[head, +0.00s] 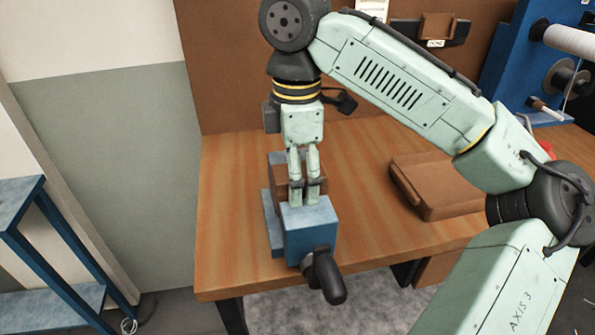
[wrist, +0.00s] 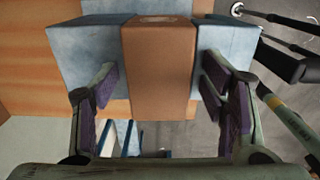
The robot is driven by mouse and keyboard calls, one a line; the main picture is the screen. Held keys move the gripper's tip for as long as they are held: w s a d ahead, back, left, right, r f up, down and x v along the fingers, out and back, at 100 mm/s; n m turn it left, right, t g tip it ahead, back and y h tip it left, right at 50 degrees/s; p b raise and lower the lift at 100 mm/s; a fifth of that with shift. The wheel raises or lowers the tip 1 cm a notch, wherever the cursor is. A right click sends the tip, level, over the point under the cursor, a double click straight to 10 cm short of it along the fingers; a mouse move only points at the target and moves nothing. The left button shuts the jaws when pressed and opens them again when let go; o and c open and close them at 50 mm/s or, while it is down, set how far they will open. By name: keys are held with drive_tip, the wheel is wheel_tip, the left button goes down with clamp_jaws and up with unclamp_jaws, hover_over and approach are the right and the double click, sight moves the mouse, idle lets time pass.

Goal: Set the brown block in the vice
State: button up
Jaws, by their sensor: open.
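The brown block (wrist: 158,65) sits between the two blue jaws of the vice (wrist: 88,50), filling the gap between them in the wrist view. It also shows in the head view (head: 316,188), partly hidden behind my gripper. The blue vice (head: 309,232) stands at the table's front edge with its black handle toward the front. My gripper (head: 303,198) is above the vice, pointing down. In the wrist view its purple-padded fingers (wrist: 165,95) are open, one on each side of the block, with visible gaps to it.
The wooden table (head: 235,225) has free room left of the vice. A brown case-like object (head: 440,188) lies on the right. A blue rack with spools (head: 535,70) stands at the back right, and a blue shelf frame (head: 45,240) stands at the left.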

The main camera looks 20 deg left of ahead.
drive_tip(key=shift+r, duration=0.1)
wheel_tip(320, 180, up, 12)
idle(0.5)
idle(1.4)
